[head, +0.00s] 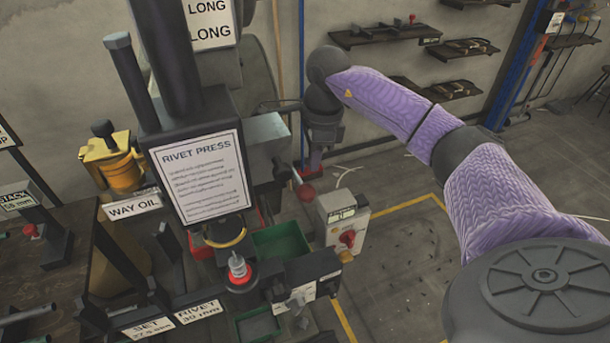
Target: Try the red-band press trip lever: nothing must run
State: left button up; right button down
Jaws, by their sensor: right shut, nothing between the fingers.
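The rivet press (180,110) stands at the centre left, dark grey, with a printed RIVET PRESS sheet on its front. A short lever with a red ball knob (306,192) sticks out at its right side; I take it for the trip lever. My right gripper (314,173) is shut and empty, pointing down beside the knob; I cannot tell whether they touch. A red ring (240,275) surrounds the lower tooling. A grey control box (343,214) with a red rotary switch (348,239) is at the press's right. My left gripper is out of view.
A yellow way oil pot (110,160) is left of the press. Green bins (282,240) sit beneath it. Another machine with a red knob (32,231) stands at the far left. Wall shelves (385,33) are behind my right arm. Floor at the right is open, with yellow lines.

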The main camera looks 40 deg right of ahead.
aim_at(313, 196)
jog(key=f+b, duration=0.1)
jog(key=f, duration=0.1)
jog(key=f+b, duration=0.3)
jog(key=f, duration=0.1)
jog(key=shift+w+a, duration=0.1)
jog(key=shift+a, duration=0.15)
jog(key=shift+b, duration=0.3)
notch_tip(313, 196, down, 5)
jog(key=b, duration=0.3)
jog(key=shift+r, duration=0.3)
jog(key=shift+d+r, duration=0.15)
jog(key=shift+d, duration=0.05)
jog(key=shift+s+d+r+p, duration=0.2)
jog(key=shift+s+d, duration=0.15)
jog(key=shift+d, duration=0.2)
jog(key=shift+s+d+r+p, duration=0.2)
jog(key=shift+s+d, duration=0.15)
jog(key=shift+d, duration=0.2)
